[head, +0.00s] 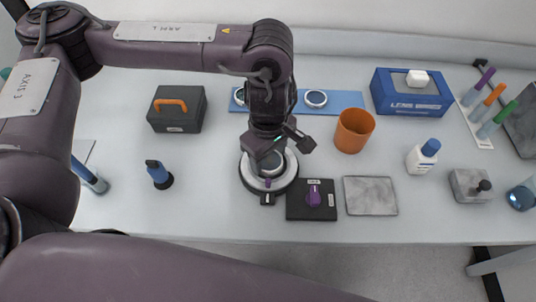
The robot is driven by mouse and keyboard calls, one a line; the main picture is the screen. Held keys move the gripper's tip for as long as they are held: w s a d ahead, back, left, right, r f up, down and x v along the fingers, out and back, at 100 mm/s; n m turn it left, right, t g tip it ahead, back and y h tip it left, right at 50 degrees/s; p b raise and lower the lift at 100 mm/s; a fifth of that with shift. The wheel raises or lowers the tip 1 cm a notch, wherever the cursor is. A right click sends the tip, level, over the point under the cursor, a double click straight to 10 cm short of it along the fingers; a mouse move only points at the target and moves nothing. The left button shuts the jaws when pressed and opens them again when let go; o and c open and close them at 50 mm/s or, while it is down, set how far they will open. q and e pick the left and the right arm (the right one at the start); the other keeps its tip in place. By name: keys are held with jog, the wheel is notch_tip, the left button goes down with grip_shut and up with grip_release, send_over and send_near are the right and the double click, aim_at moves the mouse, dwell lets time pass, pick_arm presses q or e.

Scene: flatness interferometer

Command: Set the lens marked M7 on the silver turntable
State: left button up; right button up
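The silver turntable (287,181) is a pale round plate on a dark base, near the front middle of the table. My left gripper (272,166) points down over it. A dark round lens-like disc (270,168) shows at the fingers, over the plate; I cannot tell whether it is held or resting. The gripper hides part of the plate and disc. A round lens (316,98) lies on a blue strip (346,99), and another (239,96) shows at the strip's left end, partly behind my arm. No M7 mark is readable. My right gripper is not in view.
A black control box with a purple knob (314,196) sits right of the turntable, beside a grey plate (370,195). An orange cup (354,130), blue lens-wipes box (411,93) and white bottle (422,156) stand right.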

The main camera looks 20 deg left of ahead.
aim_at(269, 159)
pick_arm(q)
jog(key=o, duration=0.4)
jog(key=shift+s+d+f, duration=0.1)
jog(key=shift+s+f, duration=0.1)
jog(key=shift+f, duration=0.55)
jog(key=shift+s, duration=0.15)
jog(key=shift+r+p, duration=0.3)
jog(key=shift+r, duration=0.1)
notch_tip(269, 159, up, 13)
jog(key=p, duration=0.1)
jog(key=shift+w, duration=0.35)
jog(key=shift+f, duration=0.1)
